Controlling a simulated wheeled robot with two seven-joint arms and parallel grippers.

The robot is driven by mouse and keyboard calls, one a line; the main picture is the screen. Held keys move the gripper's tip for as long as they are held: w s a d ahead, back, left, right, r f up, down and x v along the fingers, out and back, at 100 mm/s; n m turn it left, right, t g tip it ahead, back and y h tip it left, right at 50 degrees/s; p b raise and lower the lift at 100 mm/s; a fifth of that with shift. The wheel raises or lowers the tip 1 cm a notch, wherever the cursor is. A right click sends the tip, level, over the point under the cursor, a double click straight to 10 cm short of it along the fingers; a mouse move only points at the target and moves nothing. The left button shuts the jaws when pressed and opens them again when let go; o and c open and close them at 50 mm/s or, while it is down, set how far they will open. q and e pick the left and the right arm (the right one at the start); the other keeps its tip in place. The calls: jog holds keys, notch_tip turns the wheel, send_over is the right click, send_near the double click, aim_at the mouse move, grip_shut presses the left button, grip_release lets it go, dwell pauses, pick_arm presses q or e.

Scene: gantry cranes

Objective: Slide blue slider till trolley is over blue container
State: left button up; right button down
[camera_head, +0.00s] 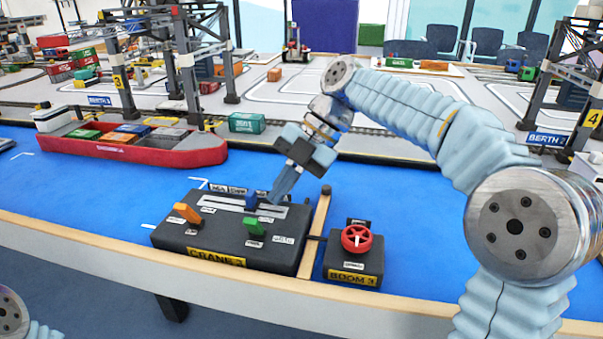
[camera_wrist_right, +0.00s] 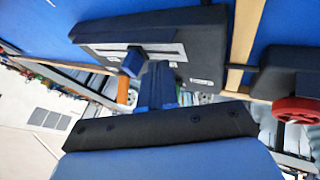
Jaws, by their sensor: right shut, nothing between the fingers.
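The blue slider (camera_head: 251,200) stands in a slot on the black CRANE 3 control box (camera_head: 215,240). It also shows in the right wrist view (camera_wrist_right: 133,61). My right gripper (camera_head: 274,198) is shut and empty, pointing down just to the right of the blue slider. In the right wrist view the closed fingers (camera_wrist_right: 158,85) are close beside it; I cannot tell if they touch. A blue container (camera_head: 133,128) lies on the red ship (camera_head: 175,150) under the crane marked 3 (camera_head: 119,78). I cannot make out the trolley clearly. My left gripper is out of view.
A green container (camera_head: 247,122) stands on the quay.

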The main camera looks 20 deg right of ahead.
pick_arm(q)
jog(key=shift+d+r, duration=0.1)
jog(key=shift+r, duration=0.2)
pick_arm(e)
jog(key=shift+w+a, duration=0.6)
jog(key=shift+a, duration=0.3)
